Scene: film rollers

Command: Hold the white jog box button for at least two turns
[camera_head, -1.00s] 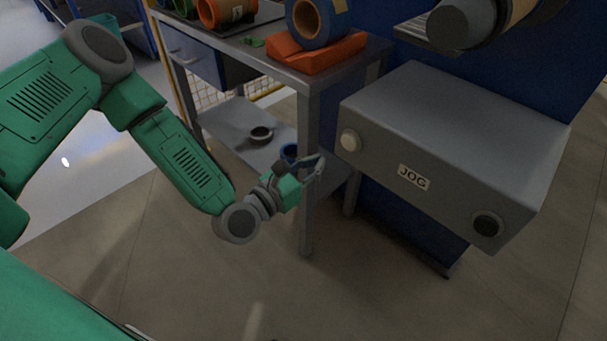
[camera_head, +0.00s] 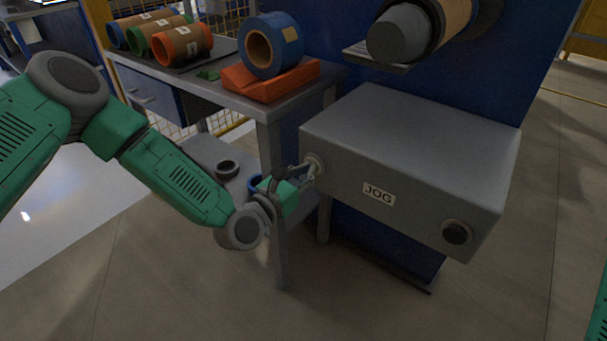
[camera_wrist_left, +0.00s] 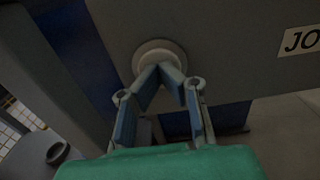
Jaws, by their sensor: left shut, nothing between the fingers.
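The grey jog box (camera_head: 400,165) with its JOG label (camera_head: 379,195) is mounted on the blue machine. The white button (camera_head: 316,163) is at the left end of its front face, partly hidden by my fingers. A dark button (camera_head: 456,232) is at the right end. My left gripper (camera_head: 312,170) is shut and empty, with its fingertips at the white button. In the left wrist view the closed fingertips (camera_wrist_left: 161,68) overlap the lower part of the white button (camera_wrist_left: 158,52); they appear to touch it, but how far it is pressed cannot be told. My right gripper is not in view.
A grey workbench (camera_head: 185,90) stands left of the box. It holds several coloured rolls, a blue roll (camera_head: 271,46) and an orange block (camera_head: 270,80). A machine roller (camera_head: 405,35) sits above the box. Open floor (camera_head: 190,290) lies in front.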

